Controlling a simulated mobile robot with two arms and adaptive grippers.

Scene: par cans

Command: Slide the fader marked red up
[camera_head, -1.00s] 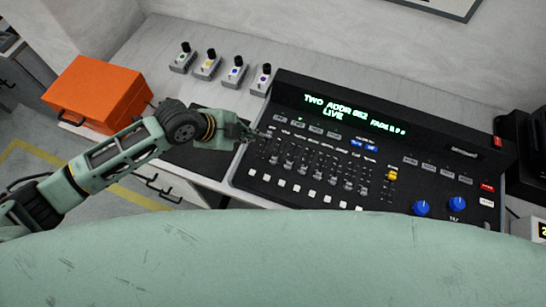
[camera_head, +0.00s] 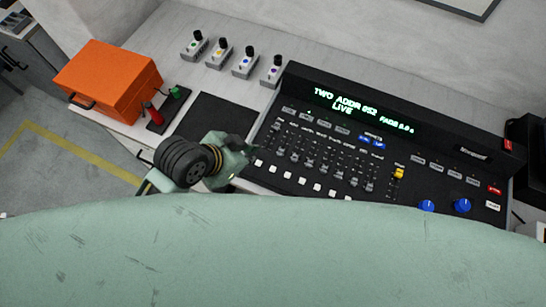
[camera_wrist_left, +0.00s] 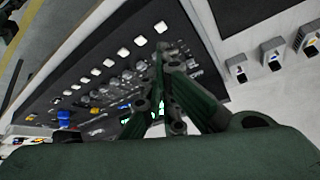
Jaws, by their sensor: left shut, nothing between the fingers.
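The black lighting console (camera_head: 390,118) stands on the table with a lit green display (camera_head: 365,111) reading "TWO ADDR 052 LIVE". Its row of grey fader knobs (camera_head: 325,167) runs across the left half; the label of the red fader is too small to read. My left gripper (camera_head: 244,156) is at the console's left edge, by the left end of the fader row. In the left wrist view its fingers (camera_wrist_left: 158,70) are closed together and empty, over the faders and white buttons (camera_wrist_left: 140,40). Contact with a fader cannot be told. My right gripper is not in view.
Several small switch boxes (camera_head: 245,66) stand in a row behind. An orange case (camera_head: 108,80) sits at the left, beside a black stand with red and green handles (camera_head: 155,113). A black mat (camera_head: 215,118) lies left of the console.

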